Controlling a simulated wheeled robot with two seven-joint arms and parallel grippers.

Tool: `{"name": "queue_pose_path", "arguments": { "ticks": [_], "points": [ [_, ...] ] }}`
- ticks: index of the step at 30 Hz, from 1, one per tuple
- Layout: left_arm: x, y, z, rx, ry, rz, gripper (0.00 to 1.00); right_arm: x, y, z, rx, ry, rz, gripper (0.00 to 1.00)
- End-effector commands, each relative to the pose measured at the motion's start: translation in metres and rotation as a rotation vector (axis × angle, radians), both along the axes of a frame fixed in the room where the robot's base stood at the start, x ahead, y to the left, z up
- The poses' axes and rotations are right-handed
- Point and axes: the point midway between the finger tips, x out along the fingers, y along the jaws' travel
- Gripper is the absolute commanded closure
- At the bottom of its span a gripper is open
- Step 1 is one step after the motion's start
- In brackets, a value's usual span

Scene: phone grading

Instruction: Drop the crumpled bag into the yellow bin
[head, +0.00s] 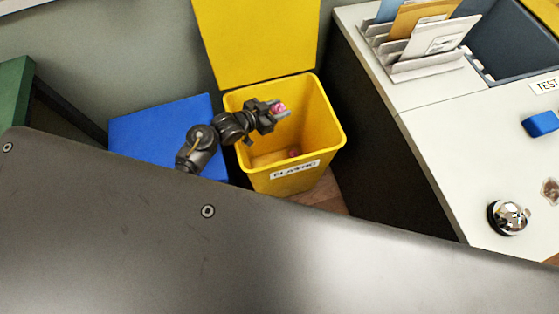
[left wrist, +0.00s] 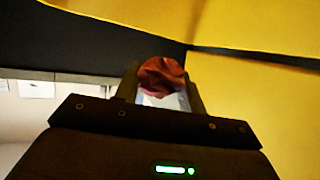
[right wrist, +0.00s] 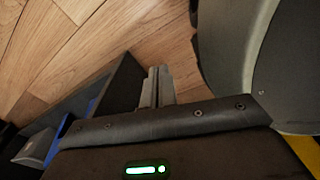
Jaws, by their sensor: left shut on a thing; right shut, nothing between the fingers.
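The yellow bin (head: 333,125) stands with its lid (head: 258,42) open; its front label seems to read "PLASTIC". My left gripper (head: 281,113) is over the bin's opening, shut on the crumpled bag (head: 278,107), a small pink-red lump. In the left wrist view the bag (left wrist: 162,77) is reddish and sits between the fingertips, with yellow surfaces beside it. A small pinkish thing (head: 294,153) lies inside the bin. My right gripper (right wrist: 159,76) is shut and empty above a wooden floor; it does not show in the head view.
A blue bin (head: 150,130) stands left of the yellow one. A light counter (head: 440,130) at the right holds an envelope rack (head: 425,68), a blue block (head: 541,123) and a metal bell (head: 508,217). A green object (head: 14,90) is at the far left.

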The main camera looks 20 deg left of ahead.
Motion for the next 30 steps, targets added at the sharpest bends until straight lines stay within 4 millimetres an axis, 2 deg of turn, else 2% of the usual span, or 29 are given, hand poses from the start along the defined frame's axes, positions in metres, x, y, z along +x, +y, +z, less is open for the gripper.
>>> {"name": "queue_pose_path", "arguments": {
  "ticks": [2, 11, 12, 17, 26, 30],
  "points": [
    [0.0, 0.0, -0.006, 0.0, 0.0, 0.0, 0.81, 0.002, -0.006, -0.006, -0.008, -0.004, 0.001, 1.0],
    [0.0, 0.0, -0.005, 0.0, 0.0, 0.0, 0.81, -0.004, -0.012, -0.005, -0.014, 0.003, 0.003, 1.0],
    [0.0, 0.0, -0.005, 0.0, 0.0, 0.0, 0.55, -0.005, -0.012, -0.005, -0.014, 0.004, 0.003, 1.0],
    [0.0, 0.0, -0.005, 0.0, 0.0, 0.0, 0.35, -0.007, -0.01, -0.005, -0.012, 0.007, 0.003, 1.0],
    [-0.001, 0.001, -0.005, 0.0, 0.0, 0.0, 0.35, -0.006, 0.001, -0.006, 0.0, 0.006, 0.001, 1.0],
    [-0.013, 0.009, 0.0, 0.001, 0.0, 0.0, 0.35, -0.004, 0.002, -0.004, 0.003, 0.004, 0.001, 1.0]
  ]
}}
